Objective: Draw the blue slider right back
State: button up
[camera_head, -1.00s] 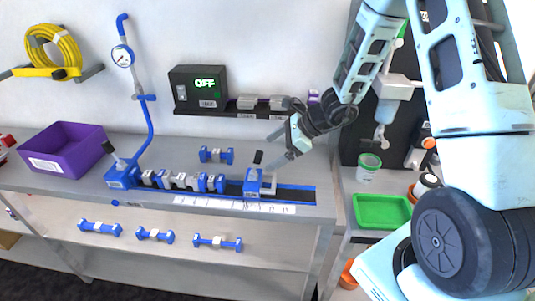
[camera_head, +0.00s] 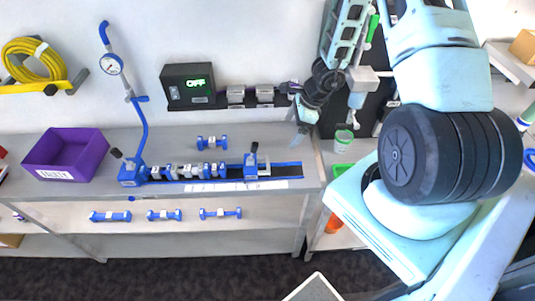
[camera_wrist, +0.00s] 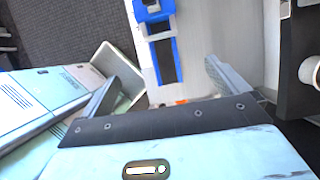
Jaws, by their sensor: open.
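The blue slider (camera_head: 250,171) with its black upright lever sits on the blue-edged rail (camera_head: 284,172) on the bench, right of the rail's middle. Bare rail shows to its right, and a gap lies between it and the row of grey and blue fittings (camera_head: 190,171) on its left. In the wrist view the slider (camera_wrist: 153,12) is at the top edge, partly cut off, with the rail (camera_wrist: 165,62) running down from it. My gripper (camera_head: 298,137) is open and empty, above and right of the slider, apart from it. It also shows in the wrist view (camera_wrist: 165,85).
A blue end block (camera_head: 131,173) with a lever and gauge pipe (camera_head: 111,64) stands at the rail's left end. A purple bin (camera_head: 66,155) is further left. A black box reading OFF (camera_head: 188,85) is on the wall. A loose blue fitting (camera_head: 212,142) lies behind the rail.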

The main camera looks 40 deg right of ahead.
aim_at(268, 163)
jog(key=b+x, duration=1.2)
jog(key=x, duration=0.5)
jog(key=shift+w+a+f, duration=0.15)
jog(key=c, duration=1.4)
jog(key=s+d, duration=0.3)
jog(key=d, duration=0.1)
jog(key=s+d+b, duration=0.1)
jog(key=s+d, duration=0.2)
jog(key=d, duration=0.2)
jog(key=s+d+b, duration=0.1)
jog(key=s+d, duration=0.2)
jog(key=d, duration=0.2)
jog(key=shift+s+d, duration=0.2)
jog(key=shift+s, duration=0.2)
jog(key=o, duration=1.4)
jog(key=shift+s+d, duration=0.1)
jog(key=shift+d, duration=0.05)
